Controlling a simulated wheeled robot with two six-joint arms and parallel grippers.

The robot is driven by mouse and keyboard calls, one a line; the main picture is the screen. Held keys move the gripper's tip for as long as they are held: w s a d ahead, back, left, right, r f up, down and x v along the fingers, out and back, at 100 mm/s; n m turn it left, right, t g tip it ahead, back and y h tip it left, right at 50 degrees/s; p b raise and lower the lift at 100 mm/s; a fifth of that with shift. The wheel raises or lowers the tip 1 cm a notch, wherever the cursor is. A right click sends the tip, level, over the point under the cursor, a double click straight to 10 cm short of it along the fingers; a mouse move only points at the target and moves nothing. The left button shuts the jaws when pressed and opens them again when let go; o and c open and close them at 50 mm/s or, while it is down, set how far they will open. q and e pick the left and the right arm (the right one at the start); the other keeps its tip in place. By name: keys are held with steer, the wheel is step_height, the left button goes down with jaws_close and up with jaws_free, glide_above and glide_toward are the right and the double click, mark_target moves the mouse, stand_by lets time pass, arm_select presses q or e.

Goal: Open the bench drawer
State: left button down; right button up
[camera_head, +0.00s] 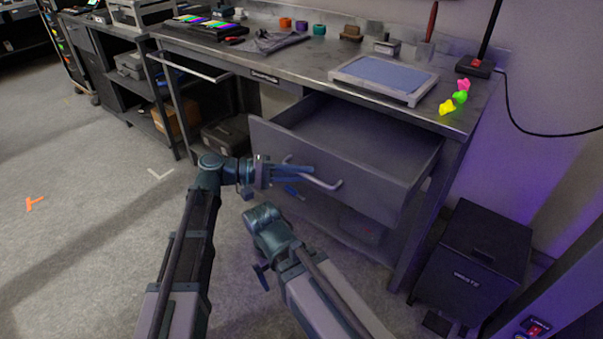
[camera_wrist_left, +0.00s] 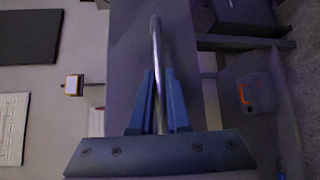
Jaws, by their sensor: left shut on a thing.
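The grey bench drawer (camera_head: 330,165) is pulled well out of the bench (camera_head: 300,75), and its empty inside shows. Its bar handle (camera_head: 328,185) runs across the front face. My left gripper (camera_head: 292,173) is at the handle's left part and shut on it. In the left wrist view the handle (camera_wrist_left: 156,60) passes between the two blue fingers (camera_wrist_left: 158,100), with the drawer front (camera_wrist_left: 125,60) behind. My right arm reaches in at the lower middle of the head view, below the drawer; its fingertips are not clearly visible.
A framed blue pad (camera_head: 384,78) and pink, green and yellow lumps (camera_head: 460,97) lie on the bench top. A black waste bin (camera_head: 475,260) stands at right. A lower shelf is under the drawer. The floor at left is clear.

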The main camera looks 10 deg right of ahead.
stand_by(0.5)
arm_select(q)
steer(key=s+a, duration=0.8)
steer(key=a, duration=0.3)
steer(key=shift+s+a, duration=0.15)
steer(key=shift+s, duration=0.25)
arm_select(e)
steer(key=shift+s+a, duration=0.75)
steer(key=shift+a, duration=0.2)
arm_select(q)
steer(key=c, duration=0.9)
jaws_free()
